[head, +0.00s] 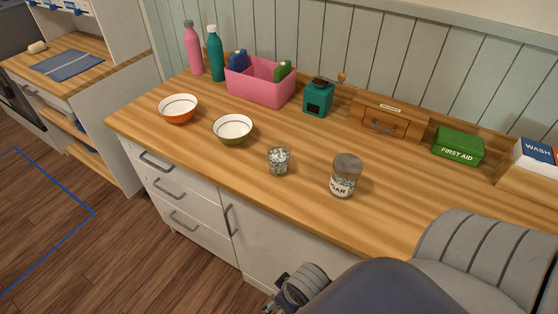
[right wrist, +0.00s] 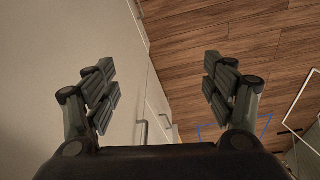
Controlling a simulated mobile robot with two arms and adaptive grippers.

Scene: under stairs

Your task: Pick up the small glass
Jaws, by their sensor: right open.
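The small glass (head: 278,160) stands upright near the front edge of the wooden counter (head: 300,210). It is clear with a speckled pattern, and its contents are too small to tell. My right gripper (head: 295,288) is low in front of the white cabinet, below the counter edge and apart from the glass. In the right wrist view my right gripper (right wrist: 160,88) has its fingers wide apart with nothing between them. The glass does not show in that view. My left gripper is not in view.
A sugar jar (head: 345,176) stands right of the glass. A green bowl (head: 233,129) and an orange bowl (head: 178,109) are to its left. Behind are a pink bin (head: 260,86), teal grinder (head: 318,100) and wooden box (head: 385,118). Cabinet handles (head: 228,219) stick out below.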

